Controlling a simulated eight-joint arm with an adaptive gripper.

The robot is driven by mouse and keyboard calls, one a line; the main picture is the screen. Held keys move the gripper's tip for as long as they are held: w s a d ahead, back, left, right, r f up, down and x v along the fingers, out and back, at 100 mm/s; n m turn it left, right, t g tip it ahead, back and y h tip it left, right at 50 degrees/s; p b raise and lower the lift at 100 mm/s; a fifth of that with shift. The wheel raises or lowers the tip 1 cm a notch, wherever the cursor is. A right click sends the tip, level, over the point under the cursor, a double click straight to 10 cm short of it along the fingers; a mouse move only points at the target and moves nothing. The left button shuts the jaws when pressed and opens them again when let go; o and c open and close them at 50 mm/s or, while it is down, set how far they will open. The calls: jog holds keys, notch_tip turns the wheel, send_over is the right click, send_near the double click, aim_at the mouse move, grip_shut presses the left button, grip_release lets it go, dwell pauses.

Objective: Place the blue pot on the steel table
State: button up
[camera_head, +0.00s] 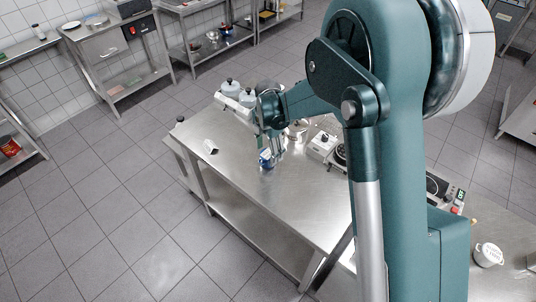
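My gripper (267,150) points down over the table's middle. A small blue and white thing (266,160), perhaps the blue pot, is at my fingertips, at or just above the table top. It is too small to tell whether my fingers are shut on it or only beside it. Another small blue thing (226,30) stands on a far steel table at the back; its shape is unclear.
Grey-lidded pots (231,87) stand at the table's far edge. A white piece (211,146) lies near its left end. A metal pot (297,130) and a white appliance (322,146) stand right of my gripper. The table's front left is clear.

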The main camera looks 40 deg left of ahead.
aim_at(269, 153)
notch_tip(269, 153, up, 10)
dwell(0.5)
jog(key=shift+f, duration=0.1)
dwell(0.4)
dwell(0.4)
jog(key=w+d+r+m+t+y, duration=0.15)
jog(key=d+r+m, duration=0.4)
jog(key=d, duration=0.75)
jog(key=w+d+r+m, duration=0.3)
jog(key=d+r+m, duration=0.3)
jog(key=d, duration=0.6)
jog(key=w+d+r+m+t, duration=0.15)
jog(key=d+r+m, duration=0.25)
jog(key=d+r, duration=0.65)
jog(key=s+d+m+t, duration=0.1)
jog(key=s+d+m, duration=0.3)
jog(key=d, duration=0.7)
jog(key=s+d+m+t, duration=0.1)
jog(key=s+d+m, duration=0.3)
jog(key=d, duration=0.7)
jog(key=s+d+f+m+t, duration=0.1)
jog(key=s+d+m, duration=0.3)
jog(key=d+m, duration=0.1)
jog(key=s+d+f+m+t+h, duration=0.1)
jog(key=s+d+f+m, duration=0.1)
jog(key=s+d+m, duration=0.3)
jog(key=shift+s+d+m, duration=0.15)
jog(key=shift+d+m, duration=0.2)
jog(key=shift+d, duration=1.4)
